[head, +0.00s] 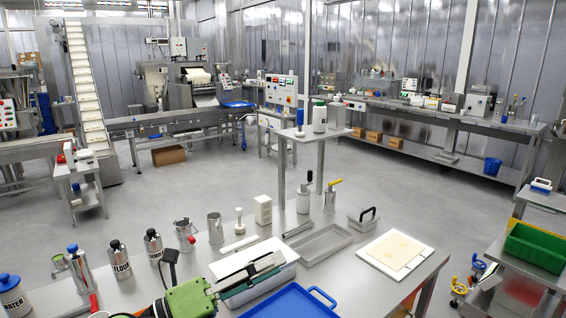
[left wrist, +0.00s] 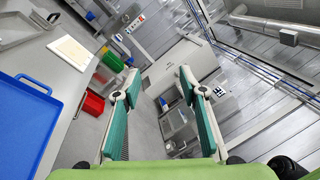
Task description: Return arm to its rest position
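My left gripper (head: 277,264), green-bodied with dark green finger pads, reaches in from the bottom of the head view. In that view it passes in front of a white tub (head: 283,276) on the steel table (head: 327,273). In the left wrist view its two fingers (left wrist: 159,78) stand wide apart with nothing between them, so it is open and empty. That view looks out past the table across the room, tilted. My right gripper is not in view.
A blue tray (head: 285,303) lies at the table's front, close to my left gripper. A steel tray (head: 318,245) and a white board with a pale dough sheet (head: 397,252) lie to the right. Labelled canisters, including flour (head: 119,262), stand at the left.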

